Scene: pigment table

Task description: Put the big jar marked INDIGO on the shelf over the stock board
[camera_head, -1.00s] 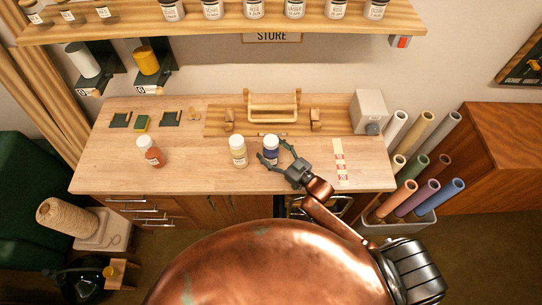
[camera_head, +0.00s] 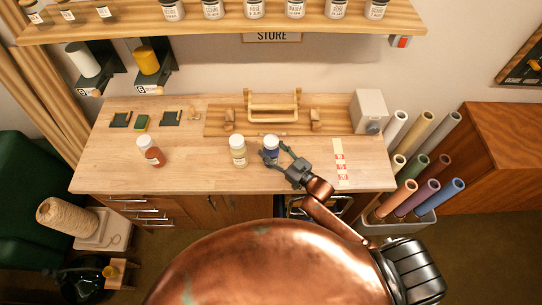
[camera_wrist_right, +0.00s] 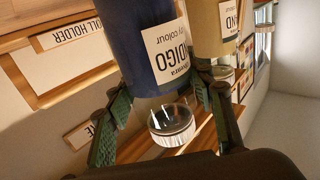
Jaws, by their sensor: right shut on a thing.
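The INDIGO jar (camera_head: 271,144), blue with a white cap, stands upright on the worktop. Its blue body and INDIGO label show upside down in the right wrist view (camera_wrist_right: 148,45). My right gripper (camera_head: 273,152) is shut on this jar, with a finger on each side near its upper part in the right wrist view (camera_wrist_right: 165,100). My left gripper is out of view.
A cream jar (camera_head: 238,152) stands close left of the INDIGO jar. A red-brown jar (camera_head: 152,152) stands farther left. Behind are a wooden board with a handled rack (camera_head: 274,112) and a grey box (camera_head: 369,110). Rolls stand right of the worktop (camera_head: 200,178).

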